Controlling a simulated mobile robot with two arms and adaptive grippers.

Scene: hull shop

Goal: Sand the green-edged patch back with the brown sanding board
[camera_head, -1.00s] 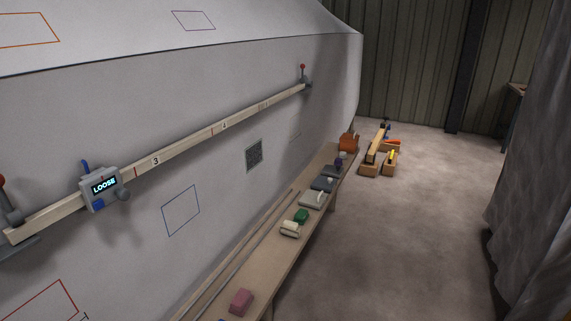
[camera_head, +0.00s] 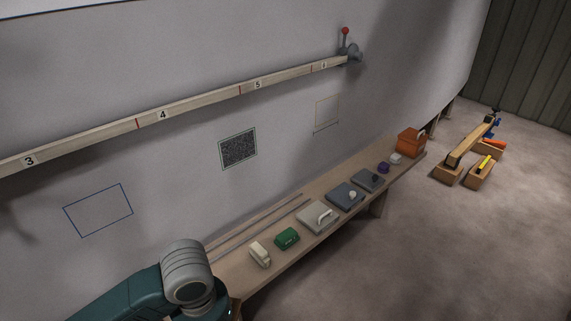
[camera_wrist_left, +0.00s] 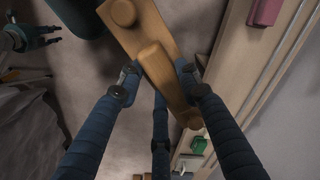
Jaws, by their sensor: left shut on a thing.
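The green-edged patch (camera_head: 238,149) is a dark, speckled square on the pale hull wall, below the numbered wooden batten. The brown sanding board (camera_wrist_left: 140,38) is a long wooden board with a raised middle grip and round knobs. My left gripper (camera_wrist_left: 158,73) is shut on its middle grip, one finger on each side. The board's far end runs out of the top of the left wrist view. In the head view only a link of my left arm shows; the gripper and board are out of frame. My right gripper (camera_wrist_left: 38,37) appears small in the left wrist view, fingers apart and empty.
The batten (camera_head: 205,101) crosses the wall above the patch. Wooden stands (camera_head: 465,150) are on the floor beyond. Floor right of the bench is clear.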

